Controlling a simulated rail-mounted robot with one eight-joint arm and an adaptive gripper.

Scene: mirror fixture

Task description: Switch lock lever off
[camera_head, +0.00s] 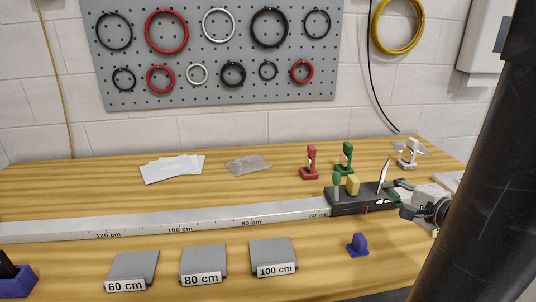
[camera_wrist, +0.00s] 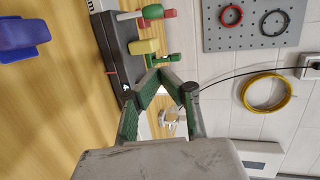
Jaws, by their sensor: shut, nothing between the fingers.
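The black mirror fixture (camera_head: 342,200) sits at the right end of the long ruler rail (camera_head: 200,219). It carries a green upright part, a yellow block (camera_head: 353,185) and a thin tilted mirror plate (camera_head: 384,175). A small red piece (camera_head: 365,210) shows low on its front side, but I cannot tell whether this is the lock lever. The fixture (camera_wrist: 118,52) also shows in the wrist view, upper left, with the yellow block (camera_wrist: 144,47). My gripper (camera_head: 395,187) is at the fixture's right end; its green fingertips (camera_wrist: 160,76) are shut and empty, close to that end. Contact is unclear.
Red (camera_head: 311,161) and green (camera_head: 346,158) stands are behind the fixture, and a pale stand (camera_head: 408,155) is behind my gripper. A blue holder (camera_head: 358,245) is in front. Labelled grey plates (camera_head: 203,260) lie front left.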

